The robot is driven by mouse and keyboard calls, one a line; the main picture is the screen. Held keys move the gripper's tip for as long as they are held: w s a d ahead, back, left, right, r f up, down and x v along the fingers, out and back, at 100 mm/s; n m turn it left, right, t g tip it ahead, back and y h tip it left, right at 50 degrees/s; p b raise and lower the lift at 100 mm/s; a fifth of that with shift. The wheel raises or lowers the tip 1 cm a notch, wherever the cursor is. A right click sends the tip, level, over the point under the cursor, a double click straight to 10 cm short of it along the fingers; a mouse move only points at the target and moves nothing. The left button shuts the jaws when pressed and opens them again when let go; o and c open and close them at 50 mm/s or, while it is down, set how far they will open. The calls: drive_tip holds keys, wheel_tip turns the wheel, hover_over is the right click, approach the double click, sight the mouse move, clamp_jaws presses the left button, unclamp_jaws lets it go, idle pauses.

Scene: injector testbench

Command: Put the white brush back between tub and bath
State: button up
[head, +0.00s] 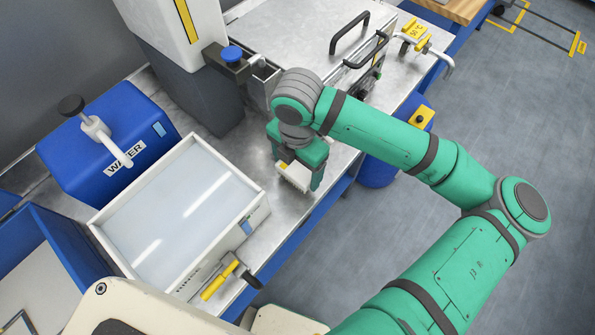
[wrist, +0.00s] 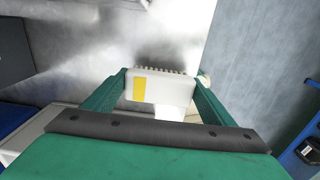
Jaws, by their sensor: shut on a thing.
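My gripper (head: 299,170) is shut on the white brush (head: 294,176), over the metal bench near its front edge. In the wrist view the brush (wrist: 172,92) sits between the two green fingers of my gripper (wrist: 160,80), with a yellow patch on its near face and a row of bristles on its far side. I cannot tell whether it touches the bench. The white-walled bath (head: 262,195) lies to the left of my gripper. A blue box marked WATER (head: 85,150) stands behind the bath. A round blue tub (head: 376,172) stands by the bench front, partly behind my arm.
A yellow-handled tool (head: 220,281) is at the bath's front. A grey-and-white machine column (head: 205,85) stands behind my gripper. A fixture with black handles (head: 365,55) is at the back right. Bare metal bench (head: 285,210) shows between bath and gripper.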

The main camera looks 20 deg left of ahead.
sight(297, 168)
drive_tip(key=shift+f, duration=1.3)
drive_tip(key=shift+f, duration=0.15)
drive_tip(key=o, duration=0.9)
wheel_tip(297, 168, up, 12)
drive_tip(key=shift+r, duration=0.2)
